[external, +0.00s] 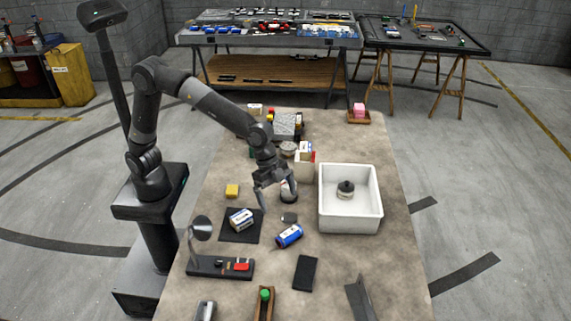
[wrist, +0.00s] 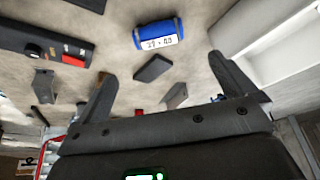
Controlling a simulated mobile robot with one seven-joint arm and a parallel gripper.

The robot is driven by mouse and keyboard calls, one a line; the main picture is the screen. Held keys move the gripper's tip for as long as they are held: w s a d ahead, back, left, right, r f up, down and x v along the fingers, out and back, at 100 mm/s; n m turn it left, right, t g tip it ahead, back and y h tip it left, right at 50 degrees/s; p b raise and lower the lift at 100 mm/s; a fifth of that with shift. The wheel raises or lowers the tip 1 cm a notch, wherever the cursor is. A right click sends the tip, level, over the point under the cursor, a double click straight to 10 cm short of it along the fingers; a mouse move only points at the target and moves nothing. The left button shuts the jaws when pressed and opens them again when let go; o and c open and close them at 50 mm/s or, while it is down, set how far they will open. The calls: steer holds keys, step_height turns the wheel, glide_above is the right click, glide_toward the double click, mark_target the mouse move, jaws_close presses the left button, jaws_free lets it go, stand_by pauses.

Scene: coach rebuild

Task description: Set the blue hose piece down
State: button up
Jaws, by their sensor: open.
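The blue hose piece (external: 289,236) is a short blue cylinder with a white label. It lies on its side on the bare table, left of the white tray's front corner. It also shows in the wrist view (wrist: 158,34), near the top, apart from my fingers. My gripper (external: 278,201) is open and empty, pointing down over the table, a little behind the hose piece in the external view. In the wrist view both fingers of my gripper (wrist: 160,70) are spread with nothing held between them.
A white tray (external: 350,226) holding a dark round part stands to the right. A red-buttoned device (external: 220,267), a dark flat block (external: 306,273) and a grey bracket (external: 360,300) lie in front.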

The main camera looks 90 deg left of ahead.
steer(key=s+a+r+n+t+y, duration=0.1)
steer(key=s+a+r+n, duration=0.1)
steer(key=s+a+r, duration=0.35)
steer(key=s+a+r+n, duration=0.2)
steer(key=s+a+r, duration=0.1)
steer(key=s+a, duration=0.6)
steer(key=s+a+f+n+y, duration=0.1)
steer(key=s+a, duration=0.3)
steer(key=s, duration=0.5)
steer(key=s+a+f+n+t+y, duration=0.1)
steer(key=s+a+f+n, duration=0.1)
steer(key=s+a, duration=0.3)
steer(key=s+n, duration=0.1)
steer(key=s, duration=0.3)
steer(key=shift+s+a+n, duration=0.15)
steer(key=shift+s+n, duration=0.15)
steer(key=shift+n, duration=0.1)
